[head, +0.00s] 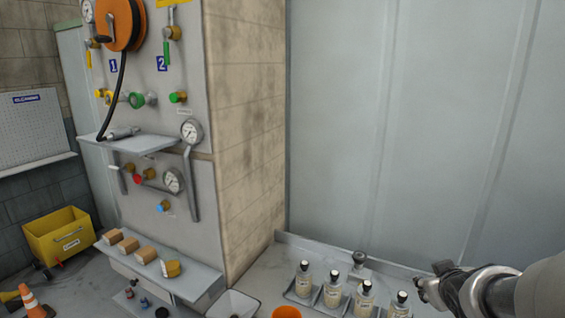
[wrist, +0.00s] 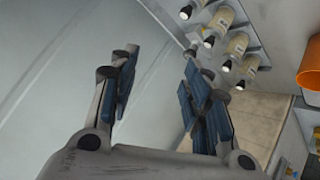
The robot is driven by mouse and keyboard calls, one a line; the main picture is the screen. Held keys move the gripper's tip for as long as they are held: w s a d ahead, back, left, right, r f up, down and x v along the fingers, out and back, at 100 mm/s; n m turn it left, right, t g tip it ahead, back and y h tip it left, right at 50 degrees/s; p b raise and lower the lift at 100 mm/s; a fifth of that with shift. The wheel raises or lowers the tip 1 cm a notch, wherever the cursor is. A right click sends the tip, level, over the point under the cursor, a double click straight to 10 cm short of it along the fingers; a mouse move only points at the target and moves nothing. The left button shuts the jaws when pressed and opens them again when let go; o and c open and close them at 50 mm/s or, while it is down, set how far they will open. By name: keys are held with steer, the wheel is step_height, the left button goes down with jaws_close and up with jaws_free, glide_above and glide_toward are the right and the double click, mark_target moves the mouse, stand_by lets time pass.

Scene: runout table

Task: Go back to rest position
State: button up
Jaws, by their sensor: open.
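My gripper (head: 428,287) is at the lower right of the head view, at the end of my arm, beside the row of bottles. In the wrist view its two blue-padded fingers (wrist: 160,95) stand apart with nothing between them. Several clear bottles with black caps and pale labels (head: 333,288) stand in a row in grey holders on the runout table (head: 262,275). The bottles also show at the top of the wrist view (wrist: 222,20). I cannot tell from the head view how far the gripper is from the rightmost bottle.
An orange cup (head: 286,312) stands at the front of the table, near a white bin (head: 232,304). A shelf with several small boxes (head: 146,254) is left of the pillar. A valve panel (head: 150,120), yellow crate (head: 62,236) and cone (head: 33,302) are further left. A grey wall stands behind.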

steer(key=s+a+f+g+y+b, duration=0.2)
steer(key=s+a+g+y+b, duration=0.1)
steer(key=s+a, duration=1.9)
steer(key=shift+s+a+f+m+g+y+b, duration=0.35)
steer(key=shift+a+g+y, duration=0.1)
steer(key=shift+g+y, duration=0.25)
